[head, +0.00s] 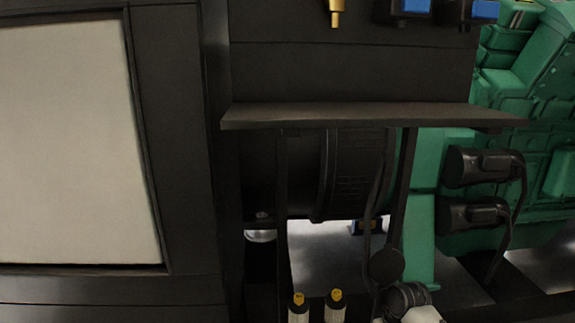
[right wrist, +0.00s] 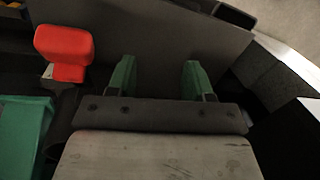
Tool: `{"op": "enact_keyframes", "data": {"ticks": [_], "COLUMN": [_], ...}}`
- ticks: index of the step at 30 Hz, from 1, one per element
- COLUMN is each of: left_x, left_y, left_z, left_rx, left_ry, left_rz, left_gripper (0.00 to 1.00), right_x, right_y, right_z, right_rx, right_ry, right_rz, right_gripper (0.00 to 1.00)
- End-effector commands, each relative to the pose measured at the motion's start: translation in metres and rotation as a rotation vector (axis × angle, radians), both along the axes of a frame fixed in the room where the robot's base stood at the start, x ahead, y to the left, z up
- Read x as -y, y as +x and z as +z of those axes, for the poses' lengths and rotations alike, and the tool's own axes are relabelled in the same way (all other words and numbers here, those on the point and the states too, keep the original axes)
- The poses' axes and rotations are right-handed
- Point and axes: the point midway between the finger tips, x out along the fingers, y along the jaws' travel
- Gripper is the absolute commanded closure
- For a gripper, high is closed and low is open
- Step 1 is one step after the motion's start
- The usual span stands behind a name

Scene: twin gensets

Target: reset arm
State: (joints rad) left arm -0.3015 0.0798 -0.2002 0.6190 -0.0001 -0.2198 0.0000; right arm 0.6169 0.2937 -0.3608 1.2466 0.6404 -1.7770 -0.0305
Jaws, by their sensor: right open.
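My right gripper (right wrist: 158,78) shows in the right wrist view with its two green fingers spread apart. Nothing is between them. They point toward a dark flat panel (right wrist: 155,40); I cannot tell how near it is. A red block-like handle (right wrist: 64,48) is left of the fingers and apart from them. My left gripper does not show in either view.
In the head view, a black cabinet with a pale panel (head: 75,140) fills the left. A dark ledge (head: 350,115) juts out below a black box. Green engine parts (head: 530,80) with black cylinders (head: 475,165) stand right. Two yellow-topped pale posts (head: 298,308) rise below.

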Motion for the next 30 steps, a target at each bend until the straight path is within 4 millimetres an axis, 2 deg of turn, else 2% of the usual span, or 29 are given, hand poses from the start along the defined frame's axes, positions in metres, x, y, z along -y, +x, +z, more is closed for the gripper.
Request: {"op": "enact_keyframes", "data": {"ticks": [1, 3, 7, 11, 12, 15, 21, 30], "left_x": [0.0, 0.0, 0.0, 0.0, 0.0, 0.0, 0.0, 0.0], "left_y": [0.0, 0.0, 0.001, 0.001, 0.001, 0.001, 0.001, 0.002], "left_z": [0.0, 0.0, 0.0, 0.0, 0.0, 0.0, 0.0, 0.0], "left_rx": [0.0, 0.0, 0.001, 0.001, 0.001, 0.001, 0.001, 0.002], "left_ry": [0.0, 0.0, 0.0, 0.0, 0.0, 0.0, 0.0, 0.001], "left_rz": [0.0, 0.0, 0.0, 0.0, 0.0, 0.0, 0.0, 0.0], "left_gripper": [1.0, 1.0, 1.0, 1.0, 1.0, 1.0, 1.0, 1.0], "right_x": [-0.01, -0.021, -0.036, -0.043, -0.044, -0.042, -0.034, -0.021], "right_y": [-0.022, -0.048, -0.102, -0.158, -0.175, -0.208, -0.251, -0.294], "right_z": [-0.017, -0.033, -0.052, -0.057, -0.056, -0.048, -0.031, -0.004], "right_rx": [0.013, 0.044, 0.106, 0.172, 0.191, 0.236, 0.291, 0.345], "right_ry": [-0.002, -0.009, -0.018, -0.029, -0.033, -0.048, -0.079, -0.122], "right_rz": [0.016, 0.03, 0.035, 0.014, 0.002, -0.027, -0.078, -0.138], "right_gripper": [0.49, 0.49, 0.49, 0.49, 0.49, 0.49, 0.49, 0.49]}}
